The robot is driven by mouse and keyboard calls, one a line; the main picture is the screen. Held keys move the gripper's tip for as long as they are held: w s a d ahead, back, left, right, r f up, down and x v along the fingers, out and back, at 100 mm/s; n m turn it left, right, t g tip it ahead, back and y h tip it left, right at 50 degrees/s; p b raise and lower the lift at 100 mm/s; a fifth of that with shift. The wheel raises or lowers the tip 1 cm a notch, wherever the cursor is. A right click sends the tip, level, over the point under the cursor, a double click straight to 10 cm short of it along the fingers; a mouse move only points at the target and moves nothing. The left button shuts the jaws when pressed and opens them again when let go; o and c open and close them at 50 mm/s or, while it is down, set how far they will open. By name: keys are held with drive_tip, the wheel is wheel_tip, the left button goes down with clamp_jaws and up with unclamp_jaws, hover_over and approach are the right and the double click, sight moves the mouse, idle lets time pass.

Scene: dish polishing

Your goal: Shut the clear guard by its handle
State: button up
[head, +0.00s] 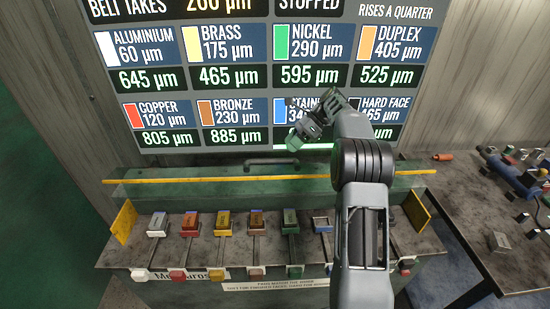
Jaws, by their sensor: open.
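The clear guard (200,188) shows as a greenish see-through strip along the back of the bench, with a yellow bar (225,179) running across it. It seems to be raised at the back, since the stations in front of it look uncovered. Its dark handle (271,162) sits at the middle of its upper edge. My gripper (293,138) is open and empty. In the picture it is just above and right of the handle, apart from it, in front of the wall display. My arm hides the right part of the guard.
Several small coloured blocks on stems (223,222) stand in a row on the bench (130,255) between two yellow end plates (124,222). A second table (480,230) with loose parts is at the right. A large display (235,75) covers the wall behind.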

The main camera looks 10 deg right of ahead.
drive_tip(key=x, duration=0.7)
drive_tip(key=shift+a+f, duration=0.1)
clamp_jaws()
idle(0.4)
